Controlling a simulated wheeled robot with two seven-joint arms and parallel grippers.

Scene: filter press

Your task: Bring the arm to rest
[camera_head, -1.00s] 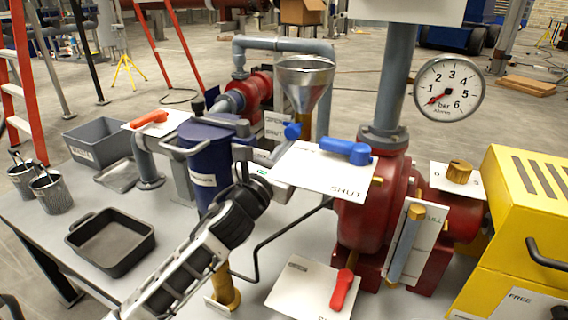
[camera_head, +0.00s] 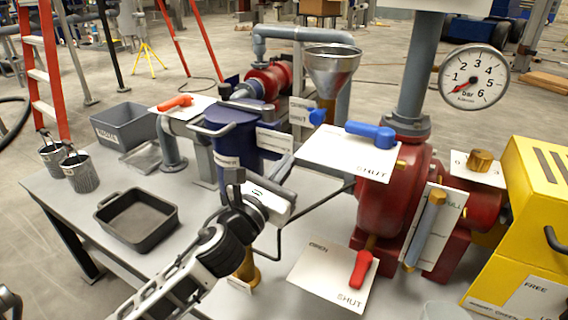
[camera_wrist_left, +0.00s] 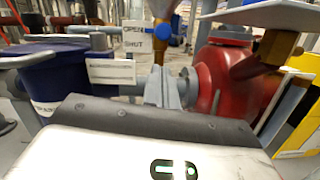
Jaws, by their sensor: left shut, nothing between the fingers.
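My left arm comes in from the bottom of the head view. Its gripper (camera_head: 282,182) is shut and empty, in front of the dark blue filter vessel (camera_head: 232,140) and left of the red pump casing (camera_head: 385,205). The blue lever (camera_head: 370,134) on the upper OPEN/SHUT plate lies to the right of the gripper, apart from it. In the left wrist view the closed grey fingers (camera_wrist_left: 158,86) point toward the red casing with nothing held. My right gripper is not in view.
A red lever (camera_head: 363,268) sits on a lower OPEN/SHUT plate. A steel funnel (camera_head: 331,75) and a pressure gauge (camera_head: 473,77) stand behind. A black tray (camera_head: 138,218), a grey bin (camera_head: 124,125) and two mesh cups (camera_head: 80,172) are on the left of the bench. A yellow box (camera_head: 520,240) stands right.

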